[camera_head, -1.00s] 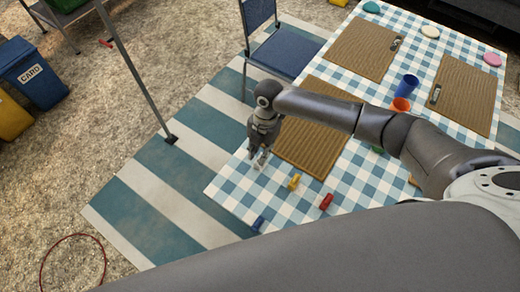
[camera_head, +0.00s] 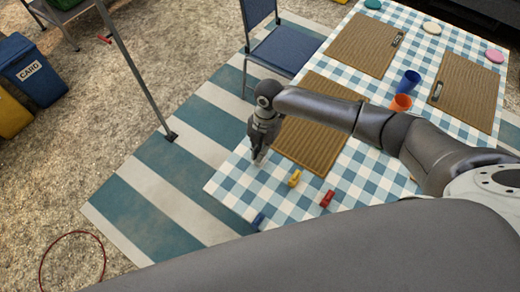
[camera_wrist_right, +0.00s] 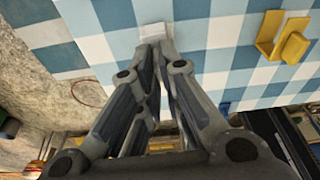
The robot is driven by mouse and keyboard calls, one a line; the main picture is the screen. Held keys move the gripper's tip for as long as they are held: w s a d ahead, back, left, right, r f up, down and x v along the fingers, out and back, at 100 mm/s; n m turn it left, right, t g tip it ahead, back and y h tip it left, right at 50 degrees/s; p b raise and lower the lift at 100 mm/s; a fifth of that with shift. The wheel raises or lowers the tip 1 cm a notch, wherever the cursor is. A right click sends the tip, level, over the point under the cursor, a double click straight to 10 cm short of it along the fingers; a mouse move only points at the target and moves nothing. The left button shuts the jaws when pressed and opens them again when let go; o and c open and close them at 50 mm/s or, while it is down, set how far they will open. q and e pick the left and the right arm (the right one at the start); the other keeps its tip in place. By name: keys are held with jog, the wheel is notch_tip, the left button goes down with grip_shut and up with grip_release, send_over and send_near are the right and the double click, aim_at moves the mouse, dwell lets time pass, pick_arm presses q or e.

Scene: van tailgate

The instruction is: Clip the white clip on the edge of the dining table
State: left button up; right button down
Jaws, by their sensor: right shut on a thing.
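The dining table (camera_head: 232,186) has a blue-and-white checked cloth. My right gripper (camera_head: 258,158) points down at the table's near left part, close to its left edge. In the right wrist view my right gripper (camera_wrist_right: 157,52) has its fingertips together on the white clip (camera_wrist_right: 152,32). The clip shows just beyond the tips, against the cloth; I cannot tell whether it still touches the table. In the head view the fingers mostly hide the clip. My left gripper is not in view.
A yellow clip (camera_head: 294,179), a red clip (camera_head: 327,199) and a blue clip (camera_head: 258,220) lie along the near side. Brown placemats (camera_head: 318,140), a blue cup (camera_head: 409,82) and an orange cup (camera_head: 400,103) are on the table. A blue chair (camera_head: 285,50) stands at the far left side.

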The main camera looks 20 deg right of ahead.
jog(key=shift+r+p, duration=2.2)
jog(key=shift+r, duration=0.3)
